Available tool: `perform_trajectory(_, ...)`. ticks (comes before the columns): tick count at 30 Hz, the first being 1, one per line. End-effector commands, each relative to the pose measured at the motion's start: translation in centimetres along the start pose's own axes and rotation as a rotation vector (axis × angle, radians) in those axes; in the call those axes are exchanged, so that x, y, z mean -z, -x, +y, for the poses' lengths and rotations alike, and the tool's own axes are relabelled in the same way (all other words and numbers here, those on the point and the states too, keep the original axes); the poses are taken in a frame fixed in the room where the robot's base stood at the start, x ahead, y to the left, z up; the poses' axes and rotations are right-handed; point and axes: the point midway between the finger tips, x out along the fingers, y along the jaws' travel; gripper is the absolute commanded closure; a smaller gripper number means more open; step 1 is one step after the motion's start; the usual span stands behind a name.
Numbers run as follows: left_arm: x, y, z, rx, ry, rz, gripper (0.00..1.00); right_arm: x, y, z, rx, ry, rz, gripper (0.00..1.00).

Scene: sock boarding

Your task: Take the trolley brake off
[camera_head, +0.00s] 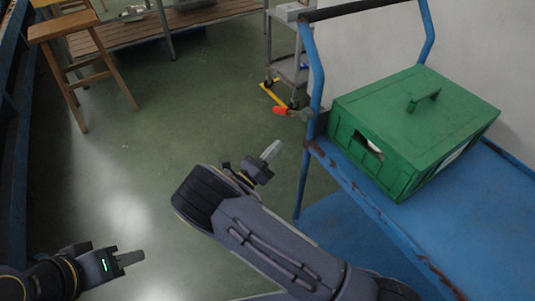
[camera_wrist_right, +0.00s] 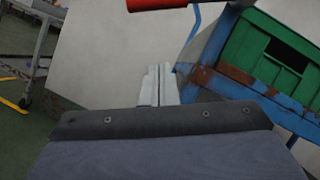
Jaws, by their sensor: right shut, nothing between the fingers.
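The blue trolley (camera_head: 480,230) stands at the right of the head view, with its blue frame also in the right wrist view (camera_wrist_right: 222,82). A small red-orange lever (camera_head: 281,111), apparently the brake, sticks out to the left of the trolley's upright post. A red bar (camera_wrist_right: 160,4), likely the same lever, crosses the top edge of the right wrist view. My right gripper (camera_head: 270,151) is shut and empty, below and left of the lever and apart from it. My left gripper (camera_head: 130,258) is at the lower left over the floor; its finger gap is not visible.
A green lidded box (camera_head: 420,115) sits on the trolley's top deck. A grey cart (camera_head: 288,68) stands behind, near yellow floor marking (camera_head: 273,96). A wooden stool (camera_head: 66,28) and a slatted bench (camera_head: 130,36) are at the back left. The middle floor is clear.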

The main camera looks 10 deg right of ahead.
Motion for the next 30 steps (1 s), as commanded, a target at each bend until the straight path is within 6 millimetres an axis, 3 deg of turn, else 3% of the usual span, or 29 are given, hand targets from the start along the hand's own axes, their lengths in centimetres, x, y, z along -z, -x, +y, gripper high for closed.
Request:
perform_trajectory(7,-0.5,-1.1,-0.5,0.000,0.000,0.000,0.64,0.2,-5.4,0.0,0.004,0.000,0.002,1.00)
perform_trajectory(15,-0.8,-1.7,-0.8,0.000,0.000,0.000,0.64,-3.3,-6.0,0.0,0.000,-0.004,0.000,1.00)
perform_trajectory(30,-0.8,-1.7,-0.8,0.000,0.000,0.000,0.64,-3.9,-6.2,0.0,0.001,-0.003,-0.001,1.00)
